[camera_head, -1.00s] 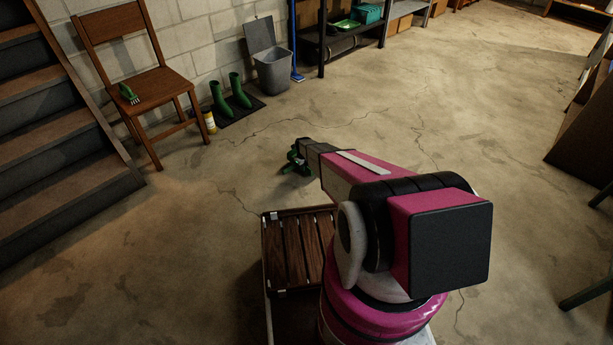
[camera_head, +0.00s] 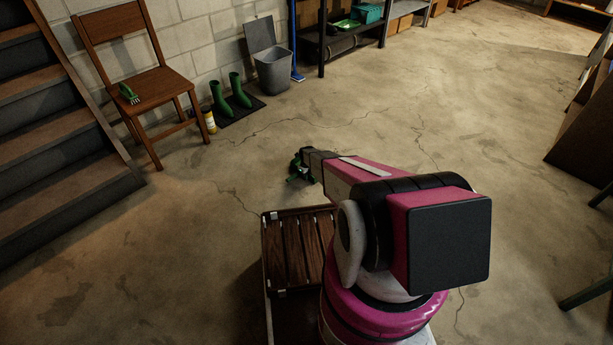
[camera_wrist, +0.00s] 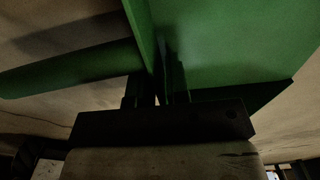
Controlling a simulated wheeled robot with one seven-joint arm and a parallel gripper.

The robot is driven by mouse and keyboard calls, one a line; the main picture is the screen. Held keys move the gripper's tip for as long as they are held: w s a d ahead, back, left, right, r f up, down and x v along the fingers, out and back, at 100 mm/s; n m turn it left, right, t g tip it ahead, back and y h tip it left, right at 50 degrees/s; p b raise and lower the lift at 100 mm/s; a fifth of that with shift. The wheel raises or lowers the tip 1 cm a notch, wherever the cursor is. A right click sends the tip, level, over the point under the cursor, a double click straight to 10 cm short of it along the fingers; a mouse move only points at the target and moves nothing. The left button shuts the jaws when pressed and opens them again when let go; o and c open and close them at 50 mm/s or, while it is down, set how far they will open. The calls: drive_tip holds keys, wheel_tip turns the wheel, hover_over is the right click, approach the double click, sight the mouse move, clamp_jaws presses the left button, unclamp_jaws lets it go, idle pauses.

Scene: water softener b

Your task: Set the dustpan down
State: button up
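The green dustpan (camera_head: 297,169) is at the end of my arm in the head view, in front of the wooden slatted surface and over the concrete floor. My arm hides much of it. In the wrist view its broad green panel (camera_wrist: 235,45) fills the upper right, and a green bar like a handle runs to the left. My gripper (camera_wrist: 160,85) has its dark fingers on either side of a thin green wall and appears shut on it. I cannot tell whether the dustpan touches the floor.
A slatted wooden surface (camera_head: 292,250) is close in front of me. A wooden chair (camera_head: 150,92) holding a small green item, green boots (camera_head: 240,92) on a dark mat, a grey bin (camera_head: 272,72) and shelving line the wall. The middle floor is clear.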

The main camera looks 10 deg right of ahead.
drive_tip(key=shift+o, duration=0.5)
drive_tip(key=shift+r, duration=0.2)
drive_tip(key=s+r+n, duration=0.3)
drive_tip(key=r, duration=0.6)
drive_tip(key=s+r+n, duration=0.2)
drive_tip(key=s+r, duration=0.1)
drive_tip(key=r, duration=0.6)
drive_tip(key=s+r+n, duration=0.3)
drive_tip(key=s+r, duration=0.1)
drive_tip(key=r, duration=0.4)
drive_tip(key=s+r+n, duration=2)
drive_tip(key=s+r, duration=0.7)
drive_tip(key=shift+s+r+n, duration=0.15)
drive_tip(key=shift+r+n, duration=0.15)
drive_tip(key=shift+n, duration=0.1)
